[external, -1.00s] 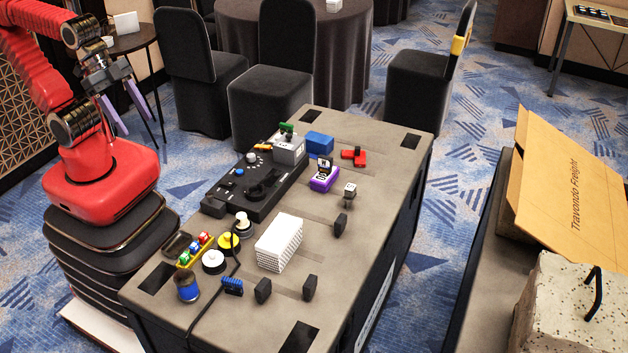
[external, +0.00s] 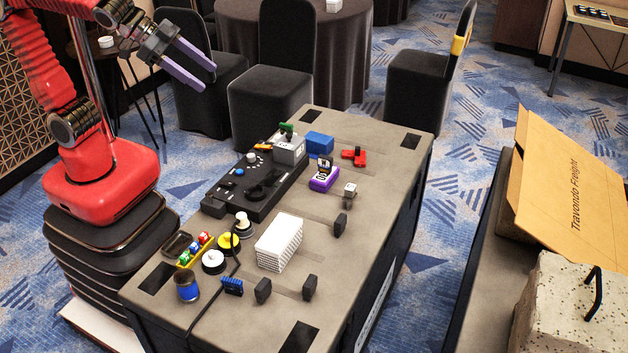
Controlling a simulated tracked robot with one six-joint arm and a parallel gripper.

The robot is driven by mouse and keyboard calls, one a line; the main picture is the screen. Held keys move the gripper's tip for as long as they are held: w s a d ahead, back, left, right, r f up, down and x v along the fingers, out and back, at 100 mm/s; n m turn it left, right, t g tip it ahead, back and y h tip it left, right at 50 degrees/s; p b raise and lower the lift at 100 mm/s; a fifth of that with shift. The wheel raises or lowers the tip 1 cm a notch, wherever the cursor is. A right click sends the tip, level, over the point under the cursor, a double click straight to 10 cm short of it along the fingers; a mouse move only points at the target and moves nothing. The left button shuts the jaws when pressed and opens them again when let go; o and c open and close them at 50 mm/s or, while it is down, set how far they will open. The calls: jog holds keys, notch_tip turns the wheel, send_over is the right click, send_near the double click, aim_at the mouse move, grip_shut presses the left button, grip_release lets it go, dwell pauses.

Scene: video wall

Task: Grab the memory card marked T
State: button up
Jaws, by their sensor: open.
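No letter T is readable at this size, so I cannot tell which piece is the memory card. Small red, white, green and blue pieces stand in a narrow yellow holder (external: 184,265) at the near left of the case top. A purple holder (external: 322,182) has a dark upright piece with pale marks in it. My gripper (external: 210,80) is open and empty, its two lavender fingers apart. It is high, left of the black control panel (external: 222,203) and well away from the case top.
The grey case top (external: 375,165) carries a white ribbed block (external: 279,243), a blue box (external: 319,143), a red piece (external: 354,156), yellow and white round pieces, a blue jar (external: 187,287) and several black blocks. A black cable (external: 208,308) crosses its near left. Chairs stand behind.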

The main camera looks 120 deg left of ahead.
jog(key=w+a+r+t+y, duration=0.1)
jog(key=w+a+r, duration=0.15)
jog(key=w, duration=0.35)
jog(key=w+a+r+t, duration=0.1)
jog(key=w+a, duration=0.2)
jog(key=w, duration=0.2)
jog(key=m+t+h, duration=0.3)
jog(key=h, duration=0.2)
send_over(344, 225)
jog(key=s, duration=0.2)
notch_tip(344, 225, down, 11)
notch_tip(344, 225, down, 36)
jog(key=shift+f, duration=0.15)
jog(key=shift+x, duration=2.4)
